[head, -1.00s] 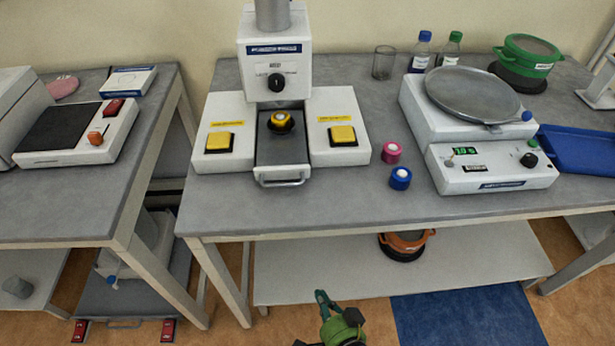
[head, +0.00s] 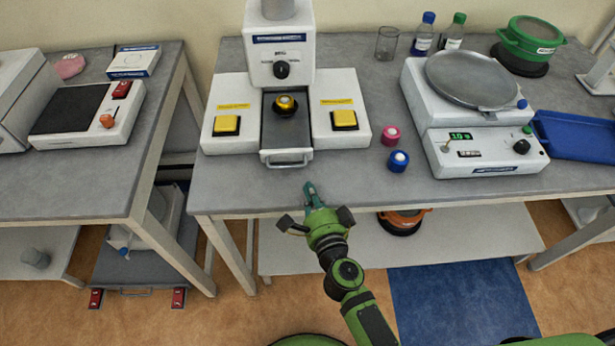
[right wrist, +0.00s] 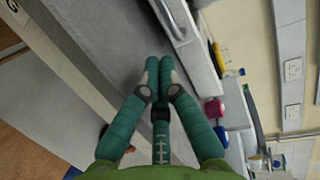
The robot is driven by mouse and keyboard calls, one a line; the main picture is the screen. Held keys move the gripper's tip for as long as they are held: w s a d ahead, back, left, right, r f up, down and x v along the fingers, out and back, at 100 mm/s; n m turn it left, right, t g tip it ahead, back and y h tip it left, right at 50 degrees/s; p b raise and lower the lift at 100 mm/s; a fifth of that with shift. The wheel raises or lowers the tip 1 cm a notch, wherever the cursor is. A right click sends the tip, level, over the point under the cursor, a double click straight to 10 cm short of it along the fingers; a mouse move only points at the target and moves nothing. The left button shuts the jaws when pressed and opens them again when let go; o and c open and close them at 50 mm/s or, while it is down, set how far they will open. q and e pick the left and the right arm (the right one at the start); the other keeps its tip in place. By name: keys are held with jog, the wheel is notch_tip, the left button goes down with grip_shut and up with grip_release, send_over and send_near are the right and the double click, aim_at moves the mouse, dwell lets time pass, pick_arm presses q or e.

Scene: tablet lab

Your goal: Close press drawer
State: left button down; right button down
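The white press (head: 280,62) stands on the middle table. Its grey drawer (head: 271,133) sits between two side blocks with yellow buttons and is out toward me. A black and yellow round piece (head: 285,105) rests in it. The drawer's handle (head: 287,162) is at its front; a metal handle (right wrist: 174,22) also shows at the top of the right wrist view. My right gripper (head: 310,188) is at the table's front edge, just in front of the handle and apart from it. In the right wrist view its teal fingers (right wrist: 159,66) meet at the tips, shut and empty. My left gripper is not in view.
A pink jar (head: 391,135) and a blue jar (head: 398,161) stand right of the press. A white device with a round plate (head: 471,80) is further right. A side table (head: 75,185) stands at left. The tabletop before the drawer is clear.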

aim_at(303, 159)
jog(key=shift+w+a+r, duration=0.15)
jog(key=shift+w+r, duration=0.05)
jog(key=shift+w, duration=0.55)
jog(key=shift+w+a+r, duration=0.15)
jog(key=shift+w, duration=0.6)
jog(key=shift+w+r+p, duration=0.15)
jog(key=shift+w+p, duration=0.25)
jog(key=shift+w, duration=1.15)
jog(key=shift+s, duration=0.1)
